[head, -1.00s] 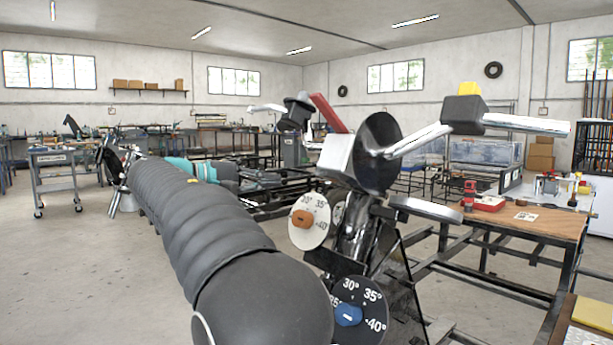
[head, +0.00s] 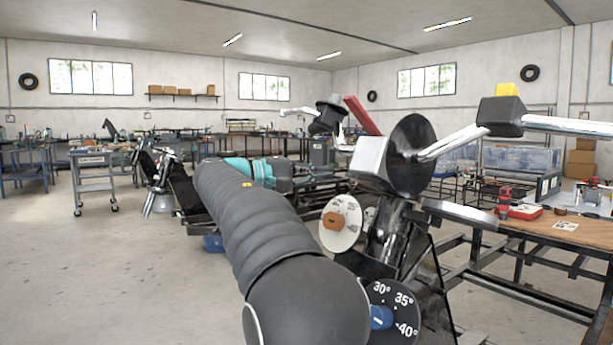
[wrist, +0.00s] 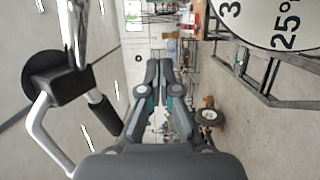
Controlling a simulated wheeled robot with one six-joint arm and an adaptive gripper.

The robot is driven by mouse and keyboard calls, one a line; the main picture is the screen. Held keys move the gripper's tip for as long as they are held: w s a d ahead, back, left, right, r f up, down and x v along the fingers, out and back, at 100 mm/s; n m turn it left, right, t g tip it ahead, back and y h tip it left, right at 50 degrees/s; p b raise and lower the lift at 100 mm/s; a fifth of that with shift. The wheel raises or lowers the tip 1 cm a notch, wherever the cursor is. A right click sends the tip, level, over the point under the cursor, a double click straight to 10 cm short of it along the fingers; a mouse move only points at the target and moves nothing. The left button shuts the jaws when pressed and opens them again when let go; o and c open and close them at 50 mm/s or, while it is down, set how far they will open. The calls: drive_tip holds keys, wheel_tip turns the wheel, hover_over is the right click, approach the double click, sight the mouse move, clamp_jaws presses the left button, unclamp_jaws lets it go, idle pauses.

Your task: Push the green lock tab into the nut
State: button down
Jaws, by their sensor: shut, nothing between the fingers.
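My gripper (wrist: 160,66) shows in the wrist view with its two dark grey fingers together and nothing between them. Its fingertips are in open air, touching nothing that I can see. I cannot make out the green lock tab or the nut in either view. In the head view, a dark machine stand to the right of my arm carries a white dial (head: 340,224) with an orange knob and a black dial (head: 398,310) with a blue knob. My arm partly covers the black dial. A white dial face (wrist: 283,22) also shows at the wrist view's top right.
Chrome handles with a black block (head: 501,117) stick out at the right of the stand; a chrome handle with a black block (wrist: 60,88) shows left in the wrist view. A wooden-topped bench (head: 565,232) stands at right. A grey trolley (head: 92,172) stands left. The left floor is clear.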

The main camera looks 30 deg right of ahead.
drive_tip(key=s+d+b, duration=0.1)
drive_tip(key=s+d, duration=0.4)
idle(0.3)
